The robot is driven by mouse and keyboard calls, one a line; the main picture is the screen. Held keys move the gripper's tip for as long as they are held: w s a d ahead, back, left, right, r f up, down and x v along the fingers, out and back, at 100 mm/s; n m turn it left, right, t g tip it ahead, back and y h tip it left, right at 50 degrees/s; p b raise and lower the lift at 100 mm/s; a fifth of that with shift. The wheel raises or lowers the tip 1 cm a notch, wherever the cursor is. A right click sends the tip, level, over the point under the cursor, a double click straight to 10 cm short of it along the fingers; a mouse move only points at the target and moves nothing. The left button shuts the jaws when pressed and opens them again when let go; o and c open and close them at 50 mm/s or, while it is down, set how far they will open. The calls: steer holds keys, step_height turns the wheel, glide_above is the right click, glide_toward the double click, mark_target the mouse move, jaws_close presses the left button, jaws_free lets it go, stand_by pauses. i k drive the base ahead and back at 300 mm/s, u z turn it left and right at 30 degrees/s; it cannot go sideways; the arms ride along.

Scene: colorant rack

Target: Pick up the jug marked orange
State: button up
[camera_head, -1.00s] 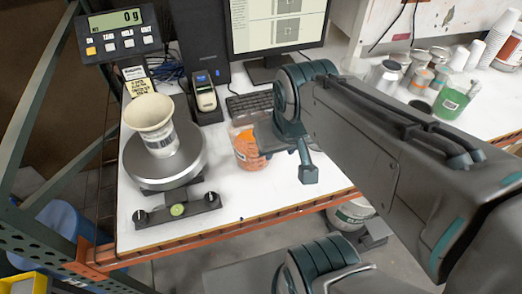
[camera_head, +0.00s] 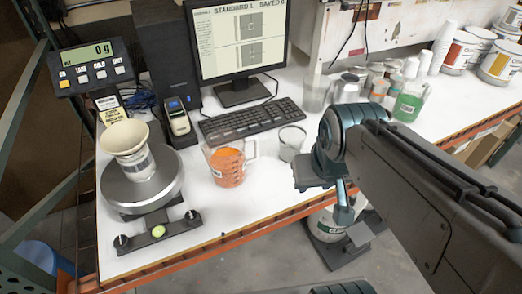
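The orange jug (camera_head: 228,166) is a clear measuring jug with orange contents and a handle on its right side. It stands upright on the white bench, left of centre. My gripper (camera_head: 340,205) is to the right of the jug and apart from it, near the bench's front edge.
An empty clear glass (camera_head: 291,144) stands between the jug and my wrist. The keyboard (camera_head: 250,120) lies behind the jug. A round scale (camera_head: 140,190) bearing a pale cup (camera_head: 126,142) is at left. A green jug (camera_head: 408,104) and several containers stand at the back right.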

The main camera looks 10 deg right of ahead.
mark_target(223, 149)
steer(key=z, duration=1.15)
steer(key=k, duration=1.15)
steer(key=u, duration=1.6)
steer(key=i, duration=1)
